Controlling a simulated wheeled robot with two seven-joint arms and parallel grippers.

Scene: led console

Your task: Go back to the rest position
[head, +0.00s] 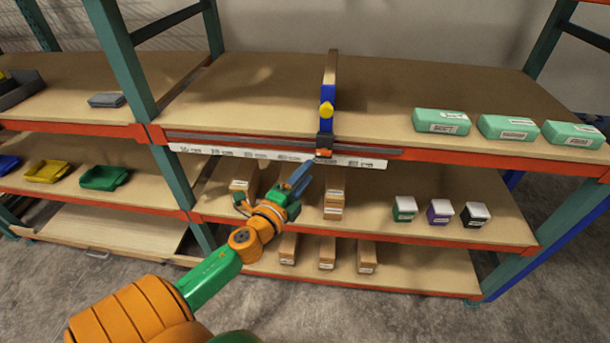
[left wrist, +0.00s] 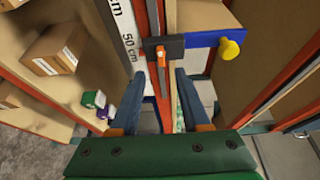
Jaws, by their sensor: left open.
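My left gripper (head: 300,176) is in front of the shelf rack, below and just left of the lower end of a blue slider (head: 327,120). In the left wrist view its two blue fingers stand apart, open (left wrist: 158,102), with nothing held between them. The slider has a yellow knob (head: 326,109) and a black block with an orange mark (head: 324,148) at the shelf edge. In the left wrist view the orange mark (left wrist: 161,52) lies ahead of the fingertips, with a visible gap. My right gripper is not in view.
A white ruler strip (head: 230,152) runs along the red shelf edge. Teal boxes (head: 441,121) stand on the top shelf at right. Small cartons (head: 334,200) and coloured boxes (head: 438,212) stand on the middle shelf. A green upright (head: 125,60) is at left. Open floor lies at right front.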

